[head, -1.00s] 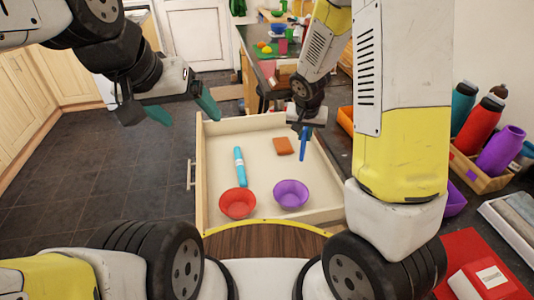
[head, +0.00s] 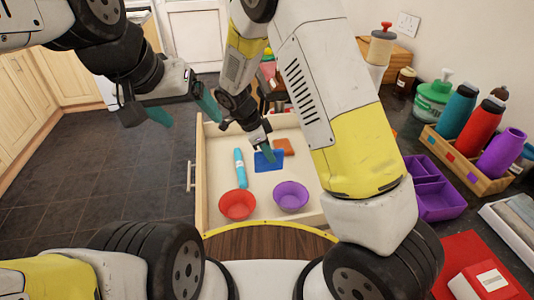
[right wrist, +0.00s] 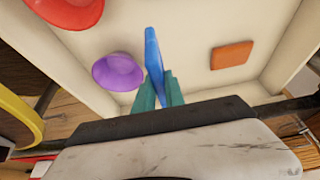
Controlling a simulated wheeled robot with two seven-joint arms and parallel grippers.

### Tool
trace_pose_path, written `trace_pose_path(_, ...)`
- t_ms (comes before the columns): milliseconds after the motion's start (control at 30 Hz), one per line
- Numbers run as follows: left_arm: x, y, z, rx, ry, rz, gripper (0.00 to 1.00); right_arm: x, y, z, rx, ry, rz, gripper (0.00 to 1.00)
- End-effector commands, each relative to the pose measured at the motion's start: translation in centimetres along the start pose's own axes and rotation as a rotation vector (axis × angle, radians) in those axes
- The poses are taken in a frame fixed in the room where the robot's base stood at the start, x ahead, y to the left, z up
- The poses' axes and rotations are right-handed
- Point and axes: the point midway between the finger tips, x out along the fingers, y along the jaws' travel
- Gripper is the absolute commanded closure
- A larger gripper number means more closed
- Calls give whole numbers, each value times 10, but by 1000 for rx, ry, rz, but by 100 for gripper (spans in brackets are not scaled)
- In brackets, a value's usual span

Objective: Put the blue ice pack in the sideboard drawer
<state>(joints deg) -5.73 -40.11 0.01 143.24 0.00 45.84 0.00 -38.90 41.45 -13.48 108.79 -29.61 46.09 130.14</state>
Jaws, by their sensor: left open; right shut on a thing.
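The blue ice pack (head: 268,161) is a flat blue slab. It is over the inside of the open sideboard drawer (head: 205,200), between a light-blue cylinder and an orange-brown block. My right gripper (head: 266,150) is shut on it, and in the right wrist view the green fingertips (right wrist: 158,90) pinch the near end of the pack (right wrist: 153,55). I cannot tell whether the pack touches the drawer floor. My left gripper (head: 182,110) is open and empty, above the dark floor left of the drawer.
The drawer also holds a red bowl (head: 237,204), a purple bowl (head: 291,196), a light-blue cylinder (head: 240,168) and an orange-brown block (head: 285,146). A crate of bottles (head: 455,160) and a purple divided tray (head: 435,190) stand on the counter at right.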

Motion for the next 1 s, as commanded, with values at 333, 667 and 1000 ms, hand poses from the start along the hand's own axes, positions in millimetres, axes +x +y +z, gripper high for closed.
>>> trace_pose_path(333, 0, 0, 0, 0, 0, 0, 17, 37, 0, 15, -3, 1, 0, 100)
trace_pose_path(667, 0, 0, 0, 0, 0, 0, 17, 63, -1, 27, -4, -1, -4, 100)
trace_pose_path(1000, 0, 0, 0, 0, 0, 0, 17, 65, 0, 27, -4, -1, -3, 64)
